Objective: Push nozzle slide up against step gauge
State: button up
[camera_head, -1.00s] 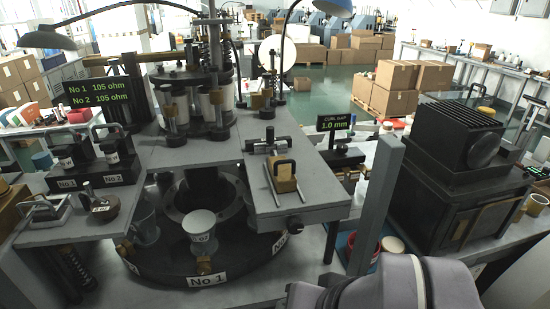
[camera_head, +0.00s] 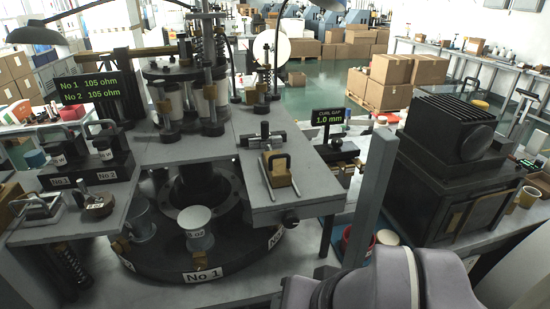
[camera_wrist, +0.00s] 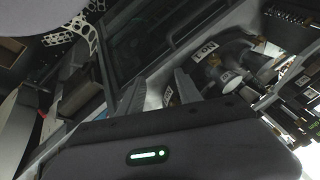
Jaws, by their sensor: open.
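A brass block with a black handle (camera_head: 279,174), which looks like the nozzle slide, sits on two thin parallel rods on the grey plate right of centre in the head view. A dark and silver crosspiece (camera_head: 263,139) lies across the far end of the rods, with a visible gap between it and the block. I cannot tell for sure which part is the step gauge. My gripper (camera_wrist: 158,92) is open and empty in the wrist view, its two grey fingers apart. It is out of sight in the head view and well away from the block.
A round turntable (camera_head: 180,270) with paper cups lies below the plate. A grey upright post (camera_head: 370,195) stands between the plate and a black finned machine (camera_head: 450,165) at right. A small display (camera_head: 328,117) reads curl gap 1.0 mm. Two handled weights stand at left.

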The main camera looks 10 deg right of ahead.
jog(key=shift+r, duration=0.15)
jog(key=shift+c, duration=1.3)
jog(key=shift+t, duration=0.4)
jog(key=r+p, duration=1.3)
jog(key=w+r+p, duration=0.1)
jog(key=r+p, duration=0.5)
jog(key=r, duration=0.1)
jog(key=shift+r, duration=0.15)
grip_shut()
jog(key=w+d+r+n+h+p, duration=0.1)
jog(key=w+d+r+p, duration=0.2)
jog(key=r+p, duration=0.75)
jog(key=w+d+r+n+h+p, duration=0.1)
jog(key=w+d+r+h+p, duration=0.15)
jog(key=r+p, duration=0.8)
jog(key=w+d+n+t+h+p, duration=0.2)
jog(key=w+d+n, duration=0.3)
jog(key=w+d, duration=0.45)
jog(key=n+g+y+b, duration=0.1)
jog(key=n+g+y, duration=0.2)
jog(key=n+y, duration=0.8)
send_near(274, 156)
jog(key=a+f+n+h+b, duration=0.1)
jog(key=w+a+f+n+h, duration=0.1)
jog(key=f, duration=0.1)
jog(key=w+a+f+n+h+b, duration=0.1)
jog(key=shift+a+f+b, duration=0.2)
jog(key=shift+a+b, duration=0.15)
